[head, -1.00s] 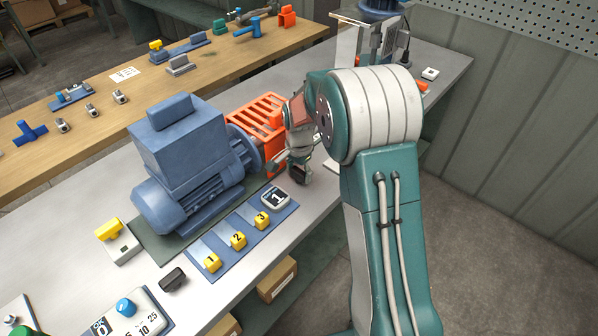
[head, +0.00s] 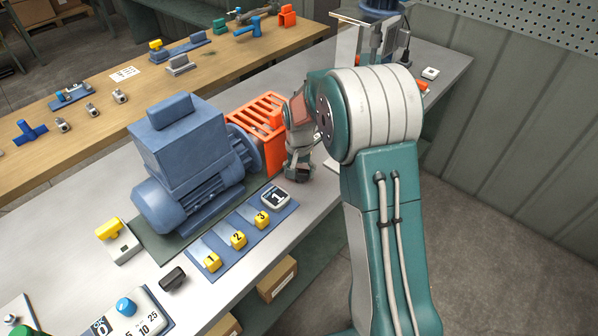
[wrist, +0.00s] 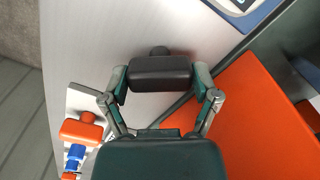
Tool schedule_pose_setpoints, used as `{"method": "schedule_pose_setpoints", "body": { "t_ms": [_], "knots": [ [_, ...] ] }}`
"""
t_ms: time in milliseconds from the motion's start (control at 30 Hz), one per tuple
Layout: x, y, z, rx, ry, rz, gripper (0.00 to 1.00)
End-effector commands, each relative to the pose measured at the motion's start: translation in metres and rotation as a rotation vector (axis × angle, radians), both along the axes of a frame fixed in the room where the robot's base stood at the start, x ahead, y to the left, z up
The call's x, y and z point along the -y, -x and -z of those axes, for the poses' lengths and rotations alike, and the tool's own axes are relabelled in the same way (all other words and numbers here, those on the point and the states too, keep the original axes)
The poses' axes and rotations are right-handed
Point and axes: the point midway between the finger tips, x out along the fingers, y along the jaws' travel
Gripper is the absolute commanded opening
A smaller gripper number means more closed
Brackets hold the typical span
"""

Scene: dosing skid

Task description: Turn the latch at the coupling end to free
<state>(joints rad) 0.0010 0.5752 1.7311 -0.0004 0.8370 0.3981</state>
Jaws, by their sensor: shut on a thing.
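The latch at the coupling end (wrist: 160,72) is a dark, rounded bar in the wrist view, with a small round knob just beyond it. My gripper (wrist: 160,82) has one finger against each short end of this bar and is shut on it. In the head view my gripper (head: 298,174) is low over the bench beside the orange coupling guard (head: 262,112); it largely hides the latch there. The guard also fills the right of the wrist view (wrist: 238,112). The blue motor (head: 185,155) stands left of the guard.
A similar dark latch (head: 172,279) sits near the motor's other end, by a yellow-handled block (head: 118,238). A blue plate (head: 226,252) with yellow numbered pieces lies in front of the motor. An orange-and-blue part (wrist: 80,135) is left of my gripper in the wrist view.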

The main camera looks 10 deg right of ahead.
Motion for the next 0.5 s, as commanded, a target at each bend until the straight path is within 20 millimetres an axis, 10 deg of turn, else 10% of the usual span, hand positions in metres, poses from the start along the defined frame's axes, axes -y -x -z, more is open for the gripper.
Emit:
{"method": "schedule_pose_setpoints", "body": {
  "t_ms": [500],
  "knots": [
    [-0.0005,-0.003,-0.0012,0.01,0.002,-0.491,0.31]
  ]
}}
